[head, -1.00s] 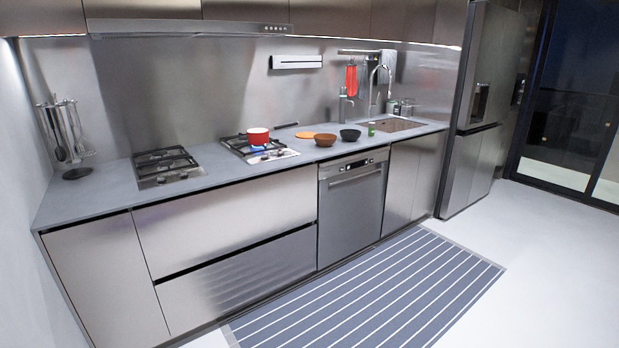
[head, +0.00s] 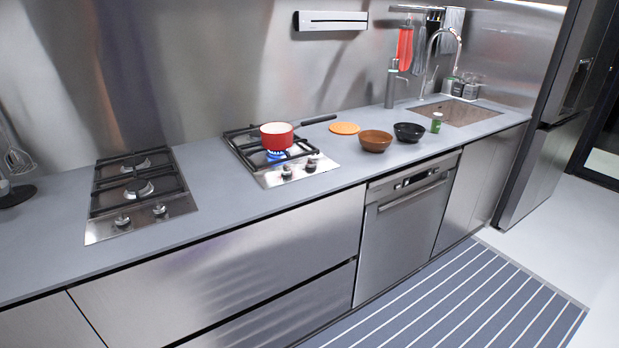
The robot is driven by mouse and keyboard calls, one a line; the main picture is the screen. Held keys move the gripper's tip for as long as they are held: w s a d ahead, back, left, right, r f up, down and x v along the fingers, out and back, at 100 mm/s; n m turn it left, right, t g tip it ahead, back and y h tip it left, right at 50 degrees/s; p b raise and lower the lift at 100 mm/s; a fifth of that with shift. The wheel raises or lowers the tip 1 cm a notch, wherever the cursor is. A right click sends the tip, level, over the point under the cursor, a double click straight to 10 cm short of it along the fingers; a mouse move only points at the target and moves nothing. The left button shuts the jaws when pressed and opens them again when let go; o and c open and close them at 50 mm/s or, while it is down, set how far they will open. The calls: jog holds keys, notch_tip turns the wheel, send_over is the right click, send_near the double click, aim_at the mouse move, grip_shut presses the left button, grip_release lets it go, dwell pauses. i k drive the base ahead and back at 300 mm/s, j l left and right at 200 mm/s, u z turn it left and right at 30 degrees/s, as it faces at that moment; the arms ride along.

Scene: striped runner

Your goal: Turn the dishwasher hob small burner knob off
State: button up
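The hob nearer the dishwasher (head: 410,215) is a steel two-burner unit (head: 262,181) with black grates. Its two knobs sit side by side on the front strip: a left knob (head: 287,172) and a right knob (head: 312,163). Which knob serves the small burner I cannot tell. The knob markings are too small to read. My gripper is not in view.
A second hob (head: 140,190) with no visible flame is at left. An orange disc (head: 344,128), brown bowl (head: 375,141), black bowl (head: 409,132) and green jar (head: 436,122) stand right of the pan. The striped runner (head: 470,300) lies on the floor; the counter front is clear.

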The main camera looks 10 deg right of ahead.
aim_at(285, 172)
jog(key=i+l+u, duration=0.15)
jog(key=i+l, duration=0.3)
jog(key=i+l+u, duration=0.15)
jog(key=i+l, duration=0.25)
jog(key=i+l+u, duration=0.15)
jog(key=i+l, duration=0.25)
jog(key=l, duration=0.2)
